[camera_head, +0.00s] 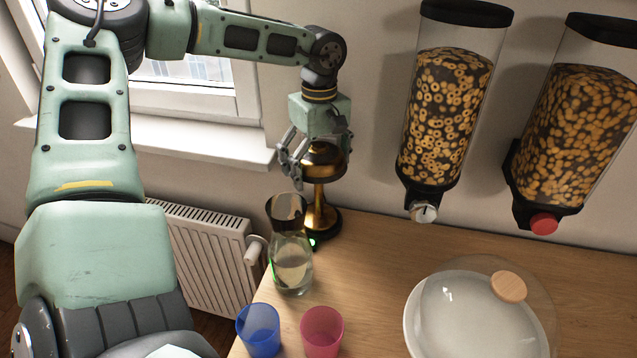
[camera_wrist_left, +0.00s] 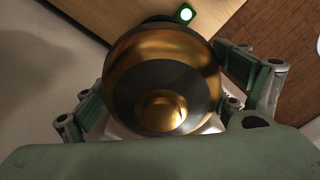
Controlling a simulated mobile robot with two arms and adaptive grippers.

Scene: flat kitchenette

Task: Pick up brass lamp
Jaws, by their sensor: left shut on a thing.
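The brass lamp (camera_head: 322,190) stands upright at the back left corner of the wooden counter, with a domed top, a thin stem and a dark base. My left gripper (camera_head: 318,165) reaches down over the lamp from above, and its fingers are shut around the dome. In the left wrist view the lamp's round brass top (camera_wrist_left: 163,75) fills the middle, with the fingers of the left gripper (camera_wrist_left: 165,95) on both sides of it. The lamp's base appears to rest on the counter; the carafe hides part of it. My right gripper is not in view.
A glass carafe (camera_head: 291,262) stands close in front of the lamp. A blue cup (camera_head: 259,329), a pink cup (camera_head: 322,331) and a lidded white dish (camera_head: 465,320) are nearer. Two cereal dispensers (camera_head: 445,110) hang on the wall to the right. A radiator (camera_head: 205,260) and window sill (camera_head: 150,140) are left.

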